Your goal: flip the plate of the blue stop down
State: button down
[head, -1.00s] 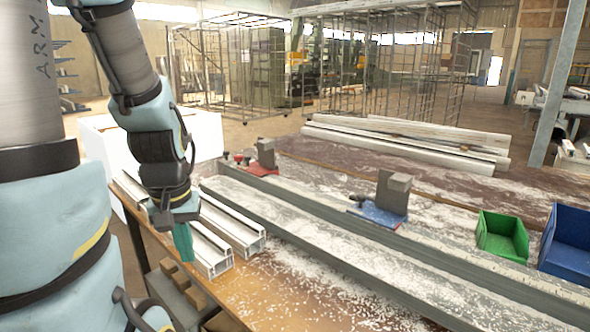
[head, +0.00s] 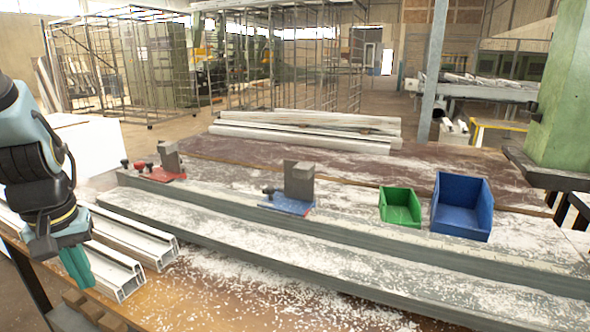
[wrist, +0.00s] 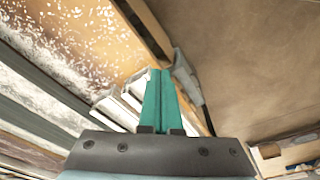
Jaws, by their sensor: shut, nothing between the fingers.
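The blue stop (head: 287,205) stands on the rail behind the long grey channel, near the middle of the head view. It has a blue base and a grey upright block or plate (head: 299,180). A dark knob sits at its left side. My gripper (head: 78,268) is at the left of the head view, well apart from the stop, hanging over the white profiles. Its green fingers point down and are together, with nothing between them. They also show in the wrist view (wrist: 158,100). The blue stop is not visible in the wrist view.
A red stop (head: 165,172) with a similar grey block stands further left on the rail. A green bin (head: 401,222) and a blue bin (head: 462,225) stand right of the blue stop. White profiles (head: 130,250) lie at the front left. White chips cover the bench.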

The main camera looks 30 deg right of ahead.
jog(key=w+d+r+m+b, duration=0.1)
jog(key=w+d+r+m, duration=0.15)
jog(key=w+d, duration=0.45)
jog(key=w+d+r+m+h+b, duration=0.15)
jog(key=w+d+r, duration=0.25)
jog(key=d, duration=0.6)
jog(key=w+d+r+m+b, duration=0.1)
jog(key=w+d+r, duration=0.3)
jog(key=d, duration=0.5)
jog(key=s+d+r+m+b, duration=0.1)
jog(key=s+d+r+m, duration=0.1)
jog(key=d, duration=1)
jog(key=s+d+r+m+h+b, duration=0.1)
jog(key=s+d+r, duration=0.3)
jog(key=d, duration=0.8)
jog(key=shift+s+d+r+m+t+b, duration=0.35)
jog(key=shift+d+r+m+b, duration=0.1)
jog(key=shift+r+m, duration=0.35)
